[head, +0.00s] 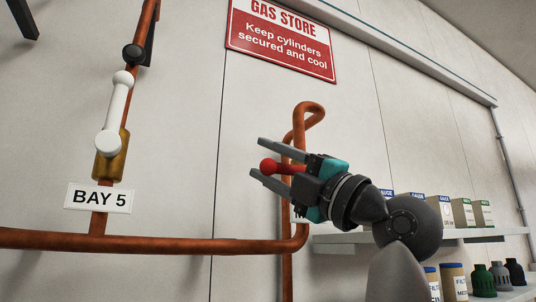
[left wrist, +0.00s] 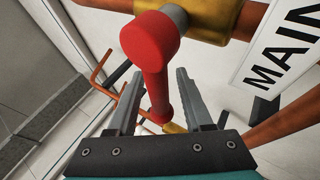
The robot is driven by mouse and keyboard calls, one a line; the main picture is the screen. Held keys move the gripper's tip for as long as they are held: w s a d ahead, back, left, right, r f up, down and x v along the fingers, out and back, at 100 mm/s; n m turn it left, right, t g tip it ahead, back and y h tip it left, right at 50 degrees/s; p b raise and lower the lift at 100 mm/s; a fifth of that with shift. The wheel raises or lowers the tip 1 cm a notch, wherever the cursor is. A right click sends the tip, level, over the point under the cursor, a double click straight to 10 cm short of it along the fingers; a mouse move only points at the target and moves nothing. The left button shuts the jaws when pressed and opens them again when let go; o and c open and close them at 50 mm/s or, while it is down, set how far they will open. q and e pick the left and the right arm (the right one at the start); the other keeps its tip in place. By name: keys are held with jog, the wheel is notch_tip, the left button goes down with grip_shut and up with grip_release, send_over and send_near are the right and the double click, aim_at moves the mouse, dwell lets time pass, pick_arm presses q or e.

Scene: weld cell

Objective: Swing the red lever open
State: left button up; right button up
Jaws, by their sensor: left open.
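The red lever (head: 285,168) shows in the head view between the fingers of my left gripper (head: 258,157). The gripper is open, with one finger above the lever and one below. In the left wrist view the red lever (left wrist: 156,85) runs from its round hub at the top down between the two spread fingers of the gripper (left wrist: 156,73). A gap shows on each side of it. The lever's hub sits on a grey stem by a brass valve body (left wrist: 210,15). In the head view the valve body is hidden behind my gripper. My right gripper is not in view.
A white lever (head: 119,100) on a brass valve stands at left above the BAY 5 plate (head: 98,198). A copper pipe (head: 150,243) runs along the wall. Shelves with boxes (head: 463,211) and bottles are at right. A MAIN plate (left wrist: 275,50) is beside the red lever's valve.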

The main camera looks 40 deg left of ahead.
pick_arm(q)
grip_shut()
dwell(0.5)
dwell(1.0)
